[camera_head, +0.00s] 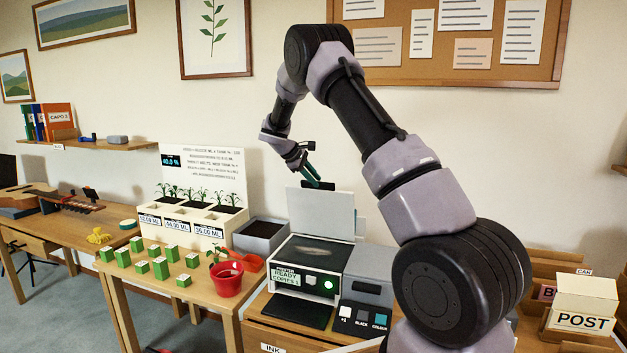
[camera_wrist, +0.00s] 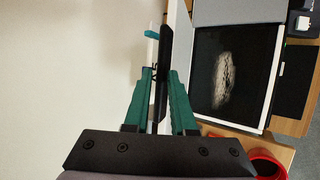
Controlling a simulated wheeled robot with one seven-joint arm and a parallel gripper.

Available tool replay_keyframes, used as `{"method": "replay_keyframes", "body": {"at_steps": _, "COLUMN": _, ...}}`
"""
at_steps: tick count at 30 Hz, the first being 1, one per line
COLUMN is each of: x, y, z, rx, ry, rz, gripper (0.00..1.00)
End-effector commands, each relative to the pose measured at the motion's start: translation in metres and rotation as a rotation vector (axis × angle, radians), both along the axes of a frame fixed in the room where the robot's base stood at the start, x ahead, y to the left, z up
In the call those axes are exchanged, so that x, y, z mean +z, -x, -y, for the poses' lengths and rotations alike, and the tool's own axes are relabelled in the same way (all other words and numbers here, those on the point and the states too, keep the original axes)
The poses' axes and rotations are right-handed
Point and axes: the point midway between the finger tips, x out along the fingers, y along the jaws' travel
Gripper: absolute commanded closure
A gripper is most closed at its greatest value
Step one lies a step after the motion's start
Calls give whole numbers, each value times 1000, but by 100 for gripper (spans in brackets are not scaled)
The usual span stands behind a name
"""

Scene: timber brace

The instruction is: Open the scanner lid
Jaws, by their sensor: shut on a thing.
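The scanner (camera_head: 318,282) stands on a wooden cabinet, with a green lit button and a display reading "READY" and "COPIES 1" on its front. Its pale lid (camera_head: 322,214) stands raised, close to upright, at the back of the dark glass (camera_head: 310,253). A dark handle (camera_head: 319,187) sits on the lid's top edge. My gripper (camera_head: 318,178) is at that handle and shut on it. In the wrist view, the green fingers lie on both sides of the black handle (camera_wrist: 162,60). A pale oblong shape (camera_wrist: 224,80) shows on the glass there.
A grey unit (camera_head: 368,267) adjoins the scanner on the right. To the left are a red pot (camera_head: 226,281), green-and-white boxes (camera_head: 160,266) and a seedling stand (camera_head: 190,218). A corkboard (camera_head: 480,40) hangs on the wall behind. POST trays (camera_head: 583,321) stand at right.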

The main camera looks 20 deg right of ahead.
Motion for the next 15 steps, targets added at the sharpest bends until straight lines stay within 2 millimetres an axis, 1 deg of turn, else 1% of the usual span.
{"method": "replay_keyframes", "body": {"at_steps": 1, "x": 7, "y": -7, "z": 11, "rx": 5, "ry": 15, "rz": 19, "gripper": 100}}
{"method": "replay_keyframes", "body": {"at_steps": 3, "x": 7, "y": -7, "z": 11, "rx": 5, "ry": 14, "rz": 20, "gripper": 100}}
{"method": "replay_keyframes", "body": {"at_steps": 4, "x": 8, "y": -7, "z": 11, "rx": 5, "ry": 14, "rz": 20, "gripper": 64}}
{"method": "replay_keyframes", "body": {"at_steps": 5, "x": 8, "y": -7, "z": 12, "rx": 4, "ry": 14, "rz": 20, "gripper": 55}}
{"method": "replay_keyframes", "body": {"at_steps": 15, "x": 6, "y": -6, "z": 9, "rx": 4, "ry": 12, "rz": 16, "gripper": 55}}
